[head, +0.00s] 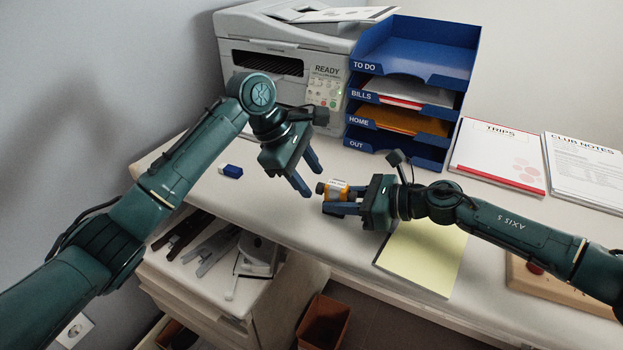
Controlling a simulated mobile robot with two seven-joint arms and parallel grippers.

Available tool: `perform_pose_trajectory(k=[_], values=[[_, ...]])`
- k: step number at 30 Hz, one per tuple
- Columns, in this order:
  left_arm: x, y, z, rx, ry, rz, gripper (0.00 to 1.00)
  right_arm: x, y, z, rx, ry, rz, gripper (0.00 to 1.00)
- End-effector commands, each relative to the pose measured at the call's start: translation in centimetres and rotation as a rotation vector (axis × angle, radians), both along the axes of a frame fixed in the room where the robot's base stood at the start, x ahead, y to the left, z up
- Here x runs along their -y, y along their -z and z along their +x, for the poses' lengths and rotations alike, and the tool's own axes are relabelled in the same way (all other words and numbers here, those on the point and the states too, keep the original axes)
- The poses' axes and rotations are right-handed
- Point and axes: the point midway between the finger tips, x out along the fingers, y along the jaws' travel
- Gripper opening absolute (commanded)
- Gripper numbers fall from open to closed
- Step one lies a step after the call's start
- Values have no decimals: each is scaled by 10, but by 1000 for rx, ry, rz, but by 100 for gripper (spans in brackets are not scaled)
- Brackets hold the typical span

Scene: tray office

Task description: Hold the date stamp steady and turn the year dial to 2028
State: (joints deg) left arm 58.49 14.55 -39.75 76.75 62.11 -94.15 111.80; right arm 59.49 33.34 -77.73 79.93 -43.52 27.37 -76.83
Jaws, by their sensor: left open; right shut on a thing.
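The year on the dial is too small to read. My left gripper (306,180) is open and empty. Its fingers point down and right, just left of the stamp's dark knob and apart from it in the picture.
A printer (285,55) and blue letter trays (412,75) stand at the back. A blue eraser (231,171) lies left. A yellow pad (430,262) lies below my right arm. Papers (497,152) lie right.

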Motion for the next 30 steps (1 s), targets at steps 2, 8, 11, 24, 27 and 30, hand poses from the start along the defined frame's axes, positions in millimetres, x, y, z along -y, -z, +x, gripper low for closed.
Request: perform_pose_trajectory(k=[2, 8, 11, 24, 27, 30], values=[[4, 8, 1, -1, 0, 1, 44, 0, 1, 0, -2, -1, -2, 18], [8, 16, 2, 2, 0, 1, 44, 0, 1, 0, -2, -1, -2, 18], [8, 16, 2, 2, 0, 1, 44, 0, 1, 0, -2, -1, -2, 18], [8, 16, 2, 2, 0, 1, 18, 0, 1, 0, -2, -1, -2, 18], [7, 16, 2, 2, 0, 1, 9, 0, 1, 0, -2, -1, -2, 18], [7, 15, 2, 2, 0, 1, 1, 0, 1, 0, -2, -1, -2, 18]])
